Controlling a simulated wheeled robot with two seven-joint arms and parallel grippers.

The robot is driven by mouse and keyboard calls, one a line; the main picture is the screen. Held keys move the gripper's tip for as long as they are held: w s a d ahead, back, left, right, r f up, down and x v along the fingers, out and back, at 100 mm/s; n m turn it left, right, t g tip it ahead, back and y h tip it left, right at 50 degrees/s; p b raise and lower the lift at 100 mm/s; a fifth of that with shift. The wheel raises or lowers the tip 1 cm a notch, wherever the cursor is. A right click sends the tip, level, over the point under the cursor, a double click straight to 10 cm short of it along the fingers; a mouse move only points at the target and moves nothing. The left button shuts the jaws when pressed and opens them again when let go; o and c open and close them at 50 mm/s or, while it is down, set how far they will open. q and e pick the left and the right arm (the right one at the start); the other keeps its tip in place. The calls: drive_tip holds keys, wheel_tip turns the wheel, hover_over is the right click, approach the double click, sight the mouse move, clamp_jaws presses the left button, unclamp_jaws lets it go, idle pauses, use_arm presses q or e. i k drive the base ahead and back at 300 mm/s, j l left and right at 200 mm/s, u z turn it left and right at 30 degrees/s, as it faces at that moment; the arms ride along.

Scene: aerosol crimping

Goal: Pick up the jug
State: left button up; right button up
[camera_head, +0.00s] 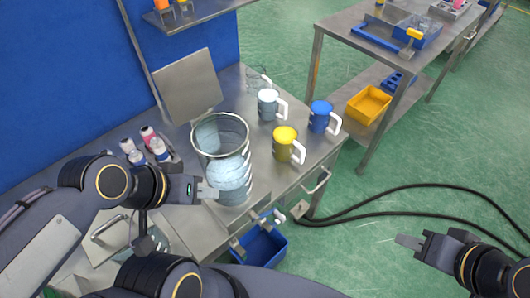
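Several jug-like vessels with white handles stand on the steel workbench: a yellow one (285,146), a blue one (319,117), a grey-white one (267,105) and a clear one (257,78) behind. Which of them is the jug is not clear. A large clear cylinder (222,150) with pale blue contents stands to their left. My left gripper (207,190) is at the cylinder's lower left side in the picture; contact cannot be told. My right gripper (408,241) is over the green floor at lower right, away from the bench and holding nothing visible. The finger gaps are not clear in either gripper.
Small bottles (148,142) stand left of the cylinder. A tilted metal panel (188,86) is behind it. A blue bin (262,246) hangs below the bench front. Black cables (400,190) lie on the floor. A second table (340,22) stands at upper right.

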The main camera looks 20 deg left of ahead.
sight(320, 114)
drive_tip(key=i+l, duration=0.15)
drive_tip(key=l, duration=0.2)
drive_tip(key=i+l, duration=0.15)
drive_tip(key=l, duration=0.15)
drive_tip(key=i+l, duration=0.15)
drive_tip(key=l, duration=0.2)
drive_tip(key=i+l+u, duration=0.1)
drive_tip(key=l, duration=0.35)
drive_tip(key=i+l+u, duration=0.1)
drive_tip(key=i+l, duration=0.15)
drive_tip(key=l, duration=0.25)
drive_tip(key=i+l+u, duration=0.1)
drive_tip(key=l, duration=0.4)
drive_tip(key=i+l+u, duration=0.15)
drive_tip(key=l, duration=0.35)
drive_tip(key=i+l+u, duration=0.1)
drive_tip(key=l, duration=0.4)
drive_tip(key=l+u, duration=0.1)
drive_tip(key=u, duration=1.3)
